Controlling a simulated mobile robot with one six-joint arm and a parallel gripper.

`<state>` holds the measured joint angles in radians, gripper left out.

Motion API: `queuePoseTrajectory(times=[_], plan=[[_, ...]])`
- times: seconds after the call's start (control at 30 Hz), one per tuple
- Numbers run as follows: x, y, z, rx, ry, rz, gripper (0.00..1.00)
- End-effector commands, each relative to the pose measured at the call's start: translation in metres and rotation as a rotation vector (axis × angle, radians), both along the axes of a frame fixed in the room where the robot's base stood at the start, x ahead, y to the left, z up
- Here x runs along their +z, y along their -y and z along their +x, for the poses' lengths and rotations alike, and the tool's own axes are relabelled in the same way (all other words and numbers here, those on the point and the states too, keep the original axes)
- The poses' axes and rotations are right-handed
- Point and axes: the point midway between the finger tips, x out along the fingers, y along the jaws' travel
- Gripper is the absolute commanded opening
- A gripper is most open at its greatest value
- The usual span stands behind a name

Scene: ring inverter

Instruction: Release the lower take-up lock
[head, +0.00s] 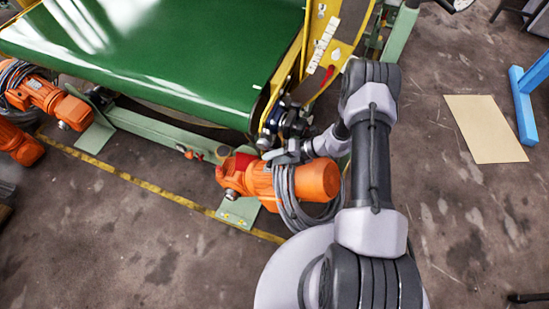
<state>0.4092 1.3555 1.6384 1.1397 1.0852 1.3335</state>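My arm reaches up from the bottom right and bends back left. My gripper (277,154) is small in the head view, just above the orange motor (315,181) and in front of a cluster of dark and metallic parts (288,122) at the corner of the machine. Its fingertips are too small and too mixed with these parts to tell whether they are open or touching anything. I cannot make out for sure which part is the lower take-up lock. A red part (241,163) sits at the left end of the motor.
A green belt (170,50) fills the upper left, with a yellow frame (325,50) beside it. Grey cables (288,200) hang by the motor. More orange motors (42,95) stand at left. A tan sheet (485,128) lies on open floor at right, near a blue stand (523,105).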

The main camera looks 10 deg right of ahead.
Motion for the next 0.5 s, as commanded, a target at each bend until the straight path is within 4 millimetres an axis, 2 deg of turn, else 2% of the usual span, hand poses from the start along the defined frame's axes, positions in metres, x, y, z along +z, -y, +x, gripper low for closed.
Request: queuePoseTrajectory(times=[0.27, 0.37, 0.5], plan=[[0.003, 0.003, -0.001, 0.000, 0.000, -0.001, 0.35], [0.015, 0.015, -0.006, -0.002, 0.000, -0.001, 0.35], [0.043, 0.046, -0.018, -0.005, 0.001, -0.001, 0.35]])
